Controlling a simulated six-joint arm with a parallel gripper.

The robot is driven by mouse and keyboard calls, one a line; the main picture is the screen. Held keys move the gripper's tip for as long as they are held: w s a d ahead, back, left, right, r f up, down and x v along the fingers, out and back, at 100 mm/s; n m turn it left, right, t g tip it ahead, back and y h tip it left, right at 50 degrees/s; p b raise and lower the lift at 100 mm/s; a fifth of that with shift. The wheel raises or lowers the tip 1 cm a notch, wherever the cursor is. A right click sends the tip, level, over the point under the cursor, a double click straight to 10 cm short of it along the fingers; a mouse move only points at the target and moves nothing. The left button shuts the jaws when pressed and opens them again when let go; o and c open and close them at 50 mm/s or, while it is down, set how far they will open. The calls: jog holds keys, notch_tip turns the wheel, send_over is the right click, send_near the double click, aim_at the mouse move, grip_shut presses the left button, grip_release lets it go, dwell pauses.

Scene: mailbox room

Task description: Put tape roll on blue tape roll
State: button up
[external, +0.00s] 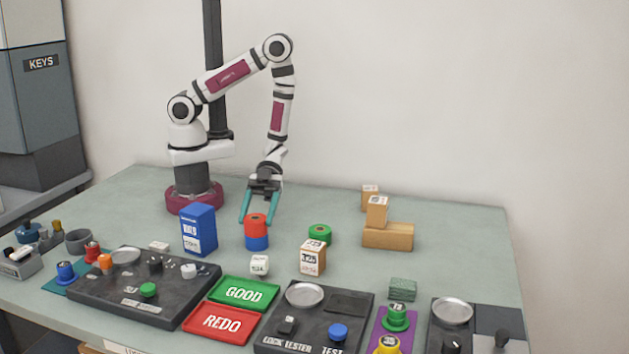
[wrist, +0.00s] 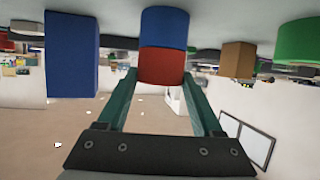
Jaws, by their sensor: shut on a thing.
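A red tape roll (external: 256,223) sits on top of a blue tape roll (external: 257,241) on the table, the two closely stacked and upright. In the wrist view the red roll (wrist: 163,65) is between the fingertips, with the blue roll (wrist: 164,27) against its far face. My gripper (external: 258,220) reaches down from behind with its teal fingers at the red roll. It also shows in the wrist view (wrist: 162,78), shut on the red roll. The red roll appears to touch the blue one; any small gap between them cannot be told.
A blue box (external: 199,229) stands left of the rolls. A green roll (external: 320,234) and a labelled cardboard box (external: 312,258) stand to the right. A white cube (external: 259,265) is in front. Wooden blocks (external: 387,236) are at the back right. Green and red trays (external: 222,322) lie in front.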

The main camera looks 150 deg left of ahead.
jog(key=o, duration=1.4)
